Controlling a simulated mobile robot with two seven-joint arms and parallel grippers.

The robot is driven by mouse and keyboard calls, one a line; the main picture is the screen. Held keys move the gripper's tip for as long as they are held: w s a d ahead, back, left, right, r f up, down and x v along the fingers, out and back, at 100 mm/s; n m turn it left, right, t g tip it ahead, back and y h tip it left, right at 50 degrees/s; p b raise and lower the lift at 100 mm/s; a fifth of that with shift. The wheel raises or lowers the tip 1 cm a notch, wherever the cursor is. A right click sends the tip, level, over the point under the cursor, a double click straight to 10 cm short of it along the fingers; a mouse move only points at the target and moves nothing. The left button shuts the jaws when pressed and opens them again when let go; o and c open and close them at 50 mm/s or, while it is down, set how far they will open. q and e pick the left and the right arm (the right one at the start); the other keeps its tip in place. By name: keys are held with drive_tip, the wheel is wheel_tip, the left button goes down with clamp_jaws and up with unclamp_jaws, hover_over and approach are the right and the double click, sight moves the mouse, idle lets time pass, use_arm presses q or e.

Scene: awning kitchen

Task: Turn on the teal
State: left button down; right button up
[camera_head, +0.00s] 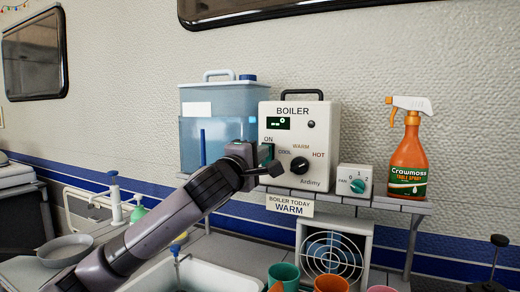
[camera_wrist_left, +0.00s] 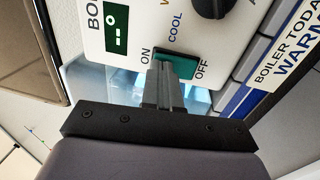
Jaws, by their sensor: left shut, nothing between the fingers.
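The white boiler (camera_head: 292,150) stands on the shelf, with a teal rocker switch (camera_head: 266,153) at its left, under the word ON. In the wrist view the teal switch (camera_wrist_left: 180,62) lies between the words ON and OFF. My left gripper (camera_head: 272,168) is shut and empty, in front of the switch and hiding its lower part. In the wrist view its fingertips (camera_wrist_left: 170,85) overlap the switch's edge; I cannot tell whether they touch or which way the switch is tipped. My right gripper is not in view.
A black dial (camera_head: 299,165) is right of the switch. A small fan box (camera_head: 355,180) with a teal knob and an orange spray bottle (camera_head: 408,150) stand further right. A blue water tank (camera_head: 215,125) is behind my gripper. Cups (camera_head: 284,275) and a fan (camera_head: 333,255) are below.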

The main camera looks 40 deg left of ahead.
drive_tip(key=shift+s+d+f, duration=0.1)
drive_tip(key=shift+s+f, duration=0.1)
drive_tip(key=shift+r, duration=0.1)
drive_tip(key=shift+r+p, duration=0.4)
drive_tip(key=shift+p, duration=0.1)
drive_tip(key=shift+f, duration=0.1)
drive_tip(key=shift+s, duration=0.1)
